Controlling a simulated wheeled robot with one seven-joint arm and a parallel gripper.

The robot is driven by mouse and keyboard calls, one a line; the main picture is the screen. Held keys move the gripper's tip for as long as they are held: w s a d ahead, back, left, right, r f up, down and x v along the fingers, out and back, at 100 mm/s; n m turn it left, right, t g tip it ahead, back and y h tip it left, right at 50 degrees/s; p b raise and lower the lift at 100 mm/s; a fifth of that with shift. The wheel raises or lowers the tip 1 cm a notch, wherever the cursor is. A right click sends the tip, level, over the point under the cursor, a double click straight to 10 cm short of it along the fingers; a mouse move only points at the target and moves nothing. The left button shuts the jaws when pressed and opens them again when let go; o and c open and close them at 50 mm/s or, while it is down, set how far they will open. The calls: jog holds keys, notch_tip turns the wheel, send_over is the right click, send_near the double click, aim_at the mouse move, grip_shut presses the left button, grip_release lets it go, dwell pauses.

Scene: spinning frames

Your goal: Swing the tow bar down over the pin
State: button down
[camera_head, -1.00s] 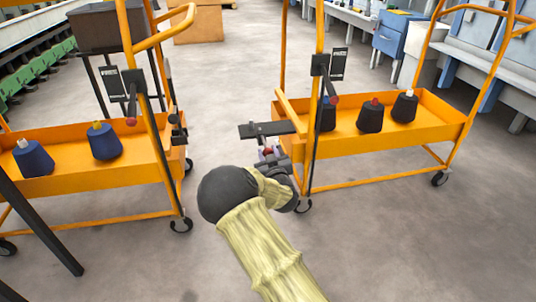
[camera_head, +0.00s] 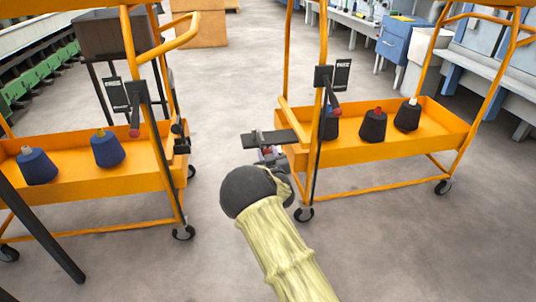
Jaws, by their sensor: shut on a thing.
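The tow bar (camera_head: 280,137) is a dark flat bar at the left end of the right orange trolley (camera_head: 385,145). It juts left, roughly level, towards the left trolley (camera_head: 90,190) with a clear gap between. A dark fitting (camera_head: 181,137) is on the near right end of the left trolley; I cannot make out which part is the pin. My gripper (camera_head: 267,154) is just under the tow bar, shut on it at a small red part. My sleeved arm and dark wrist hide most of the gripper.
Dark levers with red knobs hang on the left trolley's post (camera_head: 135,115) and the right trolley's post (camera_head: 333,95). Yarn cones (camera_head: 108,149) stand in both trolleys. Floor between the trolleys is clear. A workbench (camera_head: 480,75) runs along the right.

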notch_tip(320, 180, down, 2)
jog(key=shift+s+d+f+m, duration=0.1)
jog(key=shift+f+m, duration=0.05)
jog(key=shift+m, duration=0.25)
jog(key=shift+s+f, duration=0.1)
jog(key=shift+f, duration=0.1)
jog(key=shift+a, duration=0.2)
dwell(0.6)
jog(key=c, duration=1)
grip_release()
jog(key=shift+f, duration=0.1)
jog(key=shift+r, duration=0.3)
jog(key=shift+d+r, duration=0.1)
